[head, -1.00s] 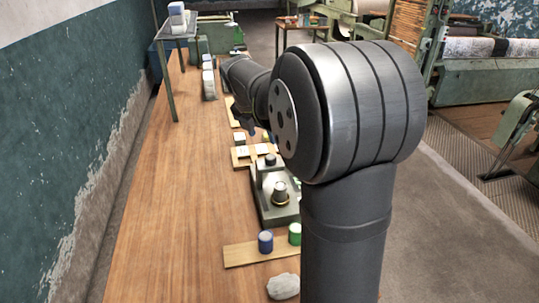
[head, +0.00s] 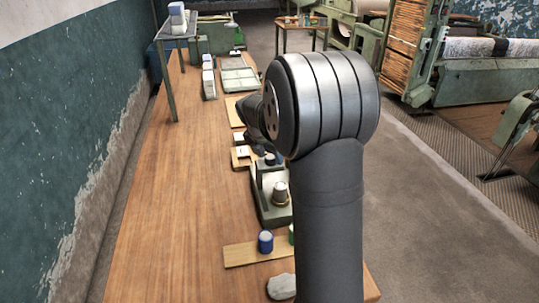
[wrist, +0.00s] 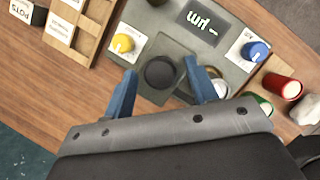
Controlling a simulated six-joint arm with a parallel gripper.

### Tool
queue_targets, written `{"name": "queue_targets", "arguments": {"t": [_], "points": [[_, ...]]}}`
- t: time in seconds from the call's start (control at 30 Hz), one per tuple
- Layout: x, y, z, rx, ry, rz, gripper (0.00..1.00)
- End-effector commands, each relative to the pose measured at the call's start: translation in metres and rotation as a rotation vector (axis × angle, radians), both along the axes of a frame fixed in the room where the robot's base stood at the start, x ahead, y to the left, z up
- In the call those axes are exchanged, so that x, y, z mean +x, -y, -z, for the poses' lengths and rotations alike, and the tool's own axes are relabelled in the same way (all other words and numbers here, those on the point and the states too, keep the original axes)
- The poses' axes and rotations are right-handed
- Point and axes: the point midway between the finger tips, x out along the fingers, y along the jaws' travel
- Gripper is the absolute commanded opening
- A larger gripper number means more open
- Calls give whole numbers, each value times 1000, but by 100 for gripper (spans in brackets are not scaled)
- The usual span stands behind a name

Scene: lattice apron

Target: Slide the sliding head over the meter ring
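The sliding head appears to be the dark square block (wrist: 183,66) with a round black knob (wrist: 160,72) on it, on a grey-green device; the knob also shows in the head view (head: 270,159). My gripper (wrist: 160,66) is open, its two blue fingers on either side of the knob with gaps visible; I cannot tell their height against it. A silver cylinder (head: 280,190), with a gold band at its foot that may be the meter ring, stands on the near part of the device. In the wrist view the right finger partly hides this silver cylinder (wrist: 217,88).
A blue cylinder (head: 265,241) and a green cylinder (head: 291,234) stand on a wooden board (head: 238,254) in front. A stone (head: 281,286) lies nearby. The table's left side is clear.

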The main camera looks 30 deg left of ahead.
Motion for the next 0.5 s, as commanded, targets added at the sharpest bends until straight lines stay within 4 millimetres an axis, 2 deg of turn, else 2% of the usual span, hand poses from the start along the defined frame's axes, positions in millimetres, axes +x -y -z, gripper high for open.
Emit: {"name": "queue_targets", "arguments": {"t": [0.03, 0.23, 0.27, 0.5], "points": [[0, 0, 0, 0, 0, 0, 42], [0, 0, 0, 0, 0, 0, 3], [0, 0, 0, 0, 0, 0, 0], [-10, 10, -2, 0, 1, 0, 0]]}}
